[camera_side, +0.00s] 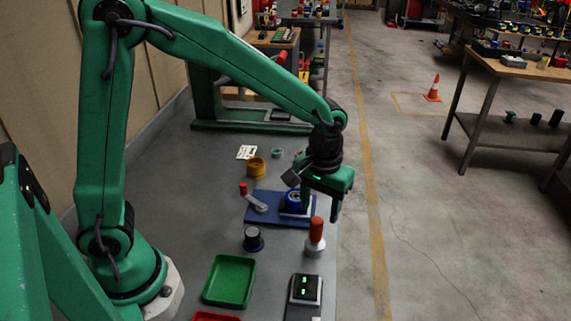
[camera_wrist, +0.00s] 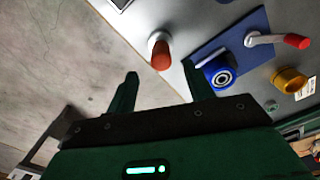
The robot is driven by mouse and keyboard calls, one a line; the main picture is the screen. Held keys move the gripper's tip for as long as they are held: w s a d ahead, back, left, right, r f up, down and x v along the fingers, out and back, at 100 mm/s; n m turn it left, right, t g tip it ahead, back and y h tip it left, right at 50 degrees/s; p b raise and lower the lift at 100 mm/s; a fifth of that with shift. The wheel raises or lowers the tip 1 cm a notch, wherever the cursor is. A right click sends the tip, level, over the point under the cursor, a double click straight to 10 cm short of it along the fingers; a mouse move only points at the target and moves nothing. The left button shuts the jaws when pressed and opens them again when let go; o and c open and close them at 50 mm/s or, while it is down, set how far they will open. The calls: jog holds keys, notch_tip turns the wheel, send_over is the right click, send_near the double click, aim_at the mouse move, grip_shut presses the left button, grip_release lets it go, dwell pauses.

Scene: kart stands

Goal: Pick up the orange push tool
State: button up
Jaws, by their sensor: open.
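The orange push tool (camera_side: 316,236) stands upright on the grey bench, an orange-red handle on a pale round base, near the bench's right edge. My gripper (camera_side: 321,204) is open and empty, above and a little behind the tool in the side view. In the wrist view the tool (camera_wrist: 161,55) shows beyond the gap between my two green fingertips (camera_wrist: 160,72), its handle toward the camera. The fingers appear apart from it.
A blue plate (camera_side: 263,208) with a blue ring part (camera_side: 293,201) and a red-tipped crank (camera_side: 252,197) lies by my gripper. A dark knob (camera_side: 253,239), a green tray (camera_side: 230,280), a black box (camera_side: 305,289) and a yellow cup (camera_side: 256,166) stand around.

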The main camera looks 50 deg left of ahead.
aim_at(317, 220)
jog(key=shift+f, duration=1.3)
jog(key=shift+s+f, duration=0.15)
jog(key=shift+f, duration=2.4)
jog(key=c, duration=1.1)
jog(key=shift+o, duration=0.2)
jog(key=shift+r, duration=0.2)
